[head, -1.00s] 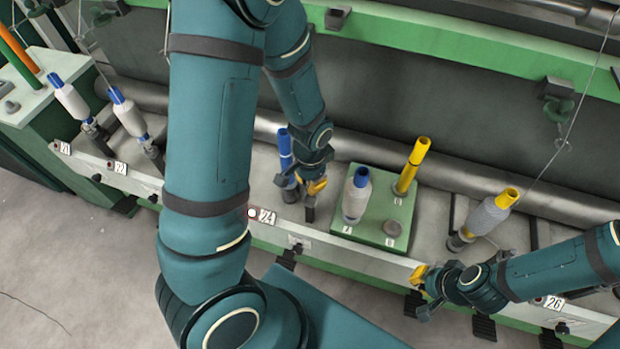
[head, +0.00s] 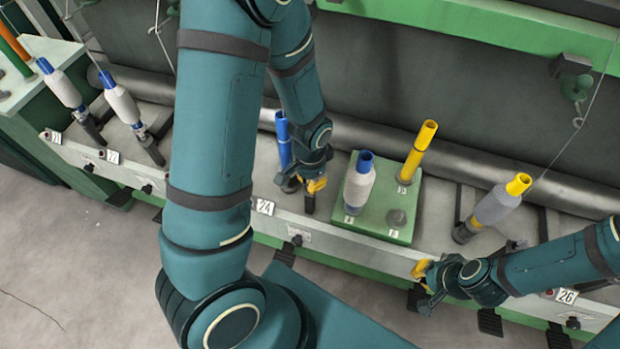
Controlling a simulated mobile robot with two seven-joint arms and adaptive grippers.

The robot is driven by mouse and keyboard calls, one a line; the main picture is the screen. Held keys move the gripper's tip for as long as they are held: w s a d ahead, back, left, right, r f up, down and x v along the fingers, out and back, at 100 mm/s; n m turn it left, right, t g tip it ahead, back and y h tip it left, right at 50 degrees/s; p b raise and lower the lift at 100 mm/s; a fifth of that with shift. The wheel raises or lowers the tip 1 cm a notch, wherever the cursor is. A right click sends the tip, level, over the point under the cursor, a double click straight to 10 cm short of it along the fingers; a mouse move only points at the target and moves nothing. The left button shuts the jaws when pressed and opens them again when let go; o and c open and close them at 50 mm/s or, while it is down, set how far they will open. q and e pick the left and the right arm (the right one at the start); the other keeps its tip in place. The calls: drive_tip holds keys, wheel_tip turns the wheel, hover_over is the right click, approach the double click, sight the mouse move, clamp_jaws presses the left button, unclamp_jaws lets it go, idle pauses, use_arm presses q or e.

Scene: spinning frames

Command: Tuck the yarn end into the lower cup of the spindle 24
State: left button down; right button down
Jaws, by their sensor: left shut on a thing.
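Spindle 24 carries a bare blue tube (head: 283,142) behind the plate marked 24 (head: 265,207). Its lower cup, at the foot of the tube, is small and partly hidden by my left gripper. My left gripper (head: 311,200) points down just right of the tube's foot, shut, with yellow showing near its fingers. The yarn end between its fingers is too thin to make out. My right gripper (head: 424,285) is off to the right, in front of the rail, away from spindle 24. I cannot tell whether its fingers are apart.
A green block (head: 386,226) right of spindle 24 holds a blue-topped white bobbin (head: 359,188), a yellow tube (head: 417,152) and a grey knob. A yellow-topped bobbin (head: 496,204) stands further right. Two white bobbins stand at spindles 21 and 22. My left arm hides the rail left of 24.

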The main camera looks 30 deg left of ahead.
use_arm(q)
drive_tip(key=shift+f, duration=0.4)
drive_tip(key=c, duration=1)
unclamp_jaws()
wheel_tip(320, 180, up, 12)
